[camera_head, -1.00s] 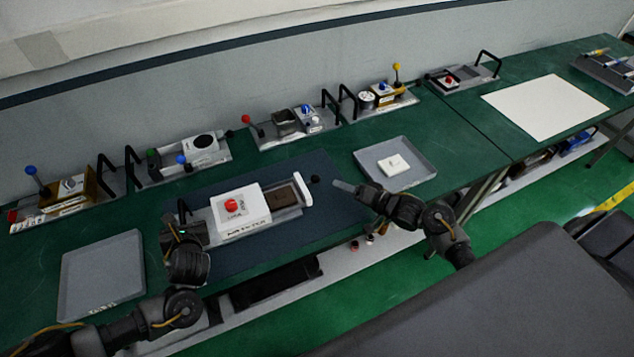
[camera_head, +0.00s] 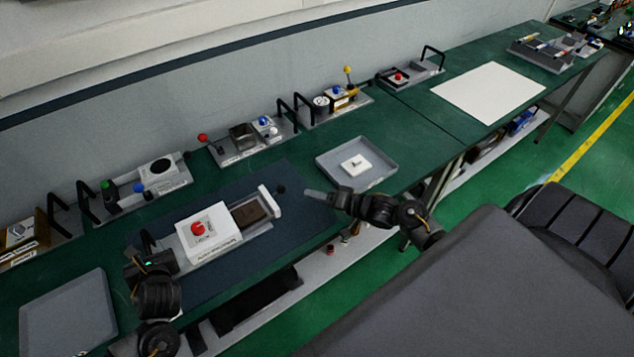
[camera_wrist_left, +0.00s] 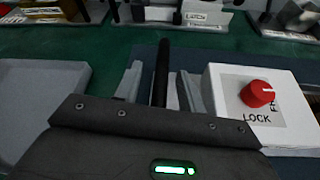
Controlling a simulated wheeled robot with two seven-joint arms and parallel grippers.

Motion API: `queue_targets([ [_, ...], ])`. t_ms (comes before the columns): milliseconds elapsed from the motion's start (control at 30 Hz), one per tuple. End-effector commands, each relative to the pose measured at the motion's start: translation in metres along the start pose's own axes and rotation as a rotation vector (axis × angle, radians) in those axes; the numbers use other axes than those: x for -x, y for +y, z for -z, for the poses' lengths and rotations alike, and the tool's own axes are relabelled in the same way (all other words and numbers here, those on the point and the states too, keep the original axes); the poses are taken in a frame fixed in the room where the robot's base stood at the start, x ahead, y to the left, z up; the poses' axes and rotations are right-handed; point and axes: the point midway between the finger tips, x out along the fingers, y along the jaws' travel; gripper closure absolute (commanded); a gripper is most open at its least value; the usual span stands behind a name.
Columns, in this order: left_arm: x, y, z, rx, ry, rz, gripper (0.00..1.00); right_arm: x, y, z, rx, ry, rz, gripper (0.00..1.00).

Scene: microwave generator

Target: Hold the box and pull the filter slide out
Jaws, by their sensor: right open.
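The white box (camera_head: 208,237) with a red knob stands on the dark blue mat; its knob and "LOCK" label show in the left wrist view (camera_wrist_left: 258,94). The filter slide (camera_head: 249,211), a dark brown insert with a white end plate and small black knob, sticks out on its right. My left gripper (camera_wrist_left: 160,85) has its fingers on either side of the black upright handle (camera_wrist_left: 161,70) at the box's left end; whether they clamp it is unclear. My right gripper (camera_head: 309,194) is open, its tips a little right of the slide's black knob, apart from it.
A grey tray (camera_head: 325,164) with a small white piece lies behind my right gripper. An empty grey tray (camera_head: 70,312) lies at the left. Several fixtures with black handles line the wall. A white sheet (camera_head: 490,92) lies far right.

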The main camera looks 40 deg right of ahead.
Motion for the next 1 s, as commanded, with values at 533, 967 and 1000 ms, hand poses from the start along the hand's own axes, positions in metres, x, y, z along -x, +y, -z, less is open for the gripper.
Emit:
queue_targets([
  [533, 0.032, 0.018, -0.079, 0.001, -0.002, -0.001, 0.6, -0.001, 0.0, 0.0, 0.0, -0.001, 0.0, 0.51],
  [967, 0.036, 0.02, -0.088, -0.001, 0.001, -0.001, 0.6, 0.0, 0.0, 0.0, 0.0, -0.001, 0.0, 0.51],
  [1000, 0.036, 0.02, -0.088, 0.0, 0.001, -0.001, 0.6, 0.0, 0.0, 0.0, 0.0, -0.001, 0.0, 0.51],
])
